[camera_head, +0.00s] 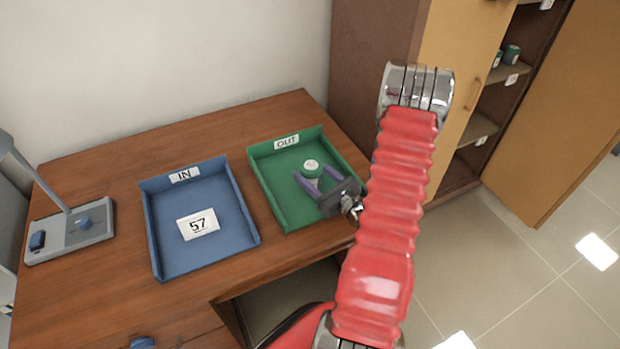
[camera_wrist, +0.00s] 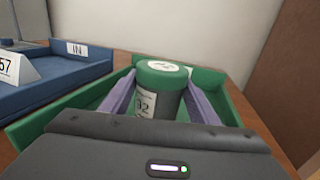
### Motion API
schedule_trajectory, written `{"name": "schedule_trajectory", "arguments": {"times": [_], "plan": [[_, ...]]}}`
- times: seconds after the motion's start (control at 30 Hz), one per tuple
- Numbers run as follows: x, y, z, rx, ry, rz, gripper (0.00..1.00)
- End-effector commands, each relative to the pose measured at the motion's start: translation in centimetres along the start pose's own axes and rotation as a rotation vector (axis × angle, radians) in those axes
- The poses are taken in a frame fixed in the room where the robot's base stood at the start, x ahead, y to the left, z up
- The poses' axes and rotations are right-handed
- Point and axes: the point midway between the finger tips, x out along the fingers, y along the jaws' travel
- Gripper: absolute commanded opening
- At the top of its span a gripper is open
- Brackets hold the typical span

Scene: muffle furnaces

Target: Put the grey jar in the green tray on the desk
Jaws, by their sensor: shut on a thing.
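The jar (camera_head: 311,171) has a green lid with a white round label, seen in the head view between my fingers. In the wrist view the jar (camera_wrist: 160,88) has a dark grey-green body and a white label on its side, and stands upright. My gripper (camera_head: 312,180) is shut on it, with one purple finger on each side. The green tray (camera_head: 268,184), labelled OUT, is on the wooden desk, and the jar is inside its outline. The wrist view also shows the tray's walls (camera_wrist: 60,120) around the jar. The jar's base is hidden, so I cannot tell whether it touches the tray floor.
A blue tray (camera_head: 180,258) labelled IN, holding a card marked 57 (camera_head: 198,224), is left of the green tray. A lamp (camera_head: 70,232) stands at the desk's left end. An open cabinet (camera_head: 470,100) with jars on its shelves is at the right.

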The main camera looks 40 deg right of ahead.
Motion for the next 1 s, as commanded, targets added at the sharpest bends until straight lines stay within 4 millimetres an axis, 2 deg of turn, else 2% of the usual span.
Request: {"name": "schedule_trajectory", "arguments": {"times": [0.2, 0.63, 0.67, 0.9, 1.0], "plan": [[0.0, 0.0, -1.9, 0.0, 0.0, 0.0, 0.25], [0.0, 0.0, -2.3, 0.0, 0.0, -0.001, 0.25], [0.0, 0.0, -2.3, 0.001, 0.001, -0.001, 0.57], [0.0, 0.0, -2.3, 0.0, 0.001, -0.001, 0.73], [0.0, 0.0, -2.3, 0.0, 0.001, -0.001, 0.73]]}}
